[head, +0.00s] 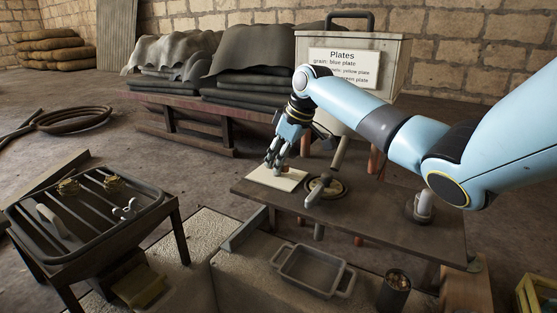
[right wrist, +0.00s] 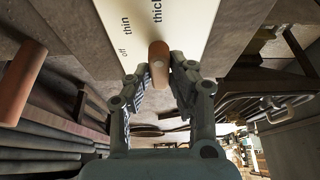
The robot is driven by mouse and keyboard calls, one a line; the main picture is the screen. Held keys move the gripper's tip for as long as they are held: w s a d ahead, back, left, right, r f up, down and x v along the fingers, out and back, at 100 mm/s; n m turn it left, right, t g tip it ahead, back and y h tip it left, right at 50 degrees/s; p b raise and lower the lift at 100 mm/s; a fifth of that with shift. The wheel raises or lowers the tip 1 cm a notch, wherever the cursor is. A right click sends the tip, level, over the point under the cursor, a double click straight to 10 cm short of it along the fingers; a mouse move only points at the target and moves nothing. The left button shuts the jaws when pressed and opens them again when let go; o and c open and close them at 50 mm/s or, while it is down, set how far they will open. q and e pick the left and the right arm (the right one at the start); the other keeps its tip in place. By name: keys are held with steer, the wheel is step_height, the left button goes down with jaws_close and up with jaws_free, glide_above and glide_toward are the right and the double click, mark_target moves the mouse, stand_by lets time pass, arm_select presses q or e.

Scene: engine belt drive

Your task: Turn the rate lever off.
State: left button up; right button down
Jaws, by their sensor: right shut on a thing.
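In the right wrist view, the brown rounded knob of the rate lever (right wrist: 158,62) stands between the fingertips of my right gripper (right wrist: 160,78). The gripper is shut on it. Beside the knob lies a pale label card (right wrist: 185,25) with the words "off", "thin" and "thick". The knob is close to "thick" and "thin" and apart from "off"; the lever's exact setting cannot be told. In the head view, my right gripper (head: 271,164) is low over the card (head: 282,180) at the left end of the bench, and its fingers hide the knob. My left gripper is not in view.
The wooden bench (head: 385,224) carries a round fitting (head: 325,188) close right of the card. A "Plates" box (head: 400,50) stands behind. A slatted stand (head: 85,215) is at left, an empty metal tray (head: 311,268) in front. A brown cylinder (right wrist: 20,85) shows left in the wrist view.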

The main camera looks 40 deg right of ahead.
steer(key=shift+n, duration=0.3)
steer(key=shift+n+y, duration=0.5)
steer(key=shift+n, duration=0.4)
steer(key=shift+w+d+n+g+y, duration=0.1)
steer(key=shift+n+g+y, duration=0.2)
steer(key=shift+n, duration=0.6)
steer(key=n+y+b, duration=0.1)
steer(key=n, duration=0.2)
steer(key=shift+g, duration=0.4)
steer(key=shift+n+g+b, duration=0.5)
steer(key=shift+n+b, duration=0.55)
steer(key=shift+n, duration=0.55)
steer(key=c, duration=1.2)
jaws_free()
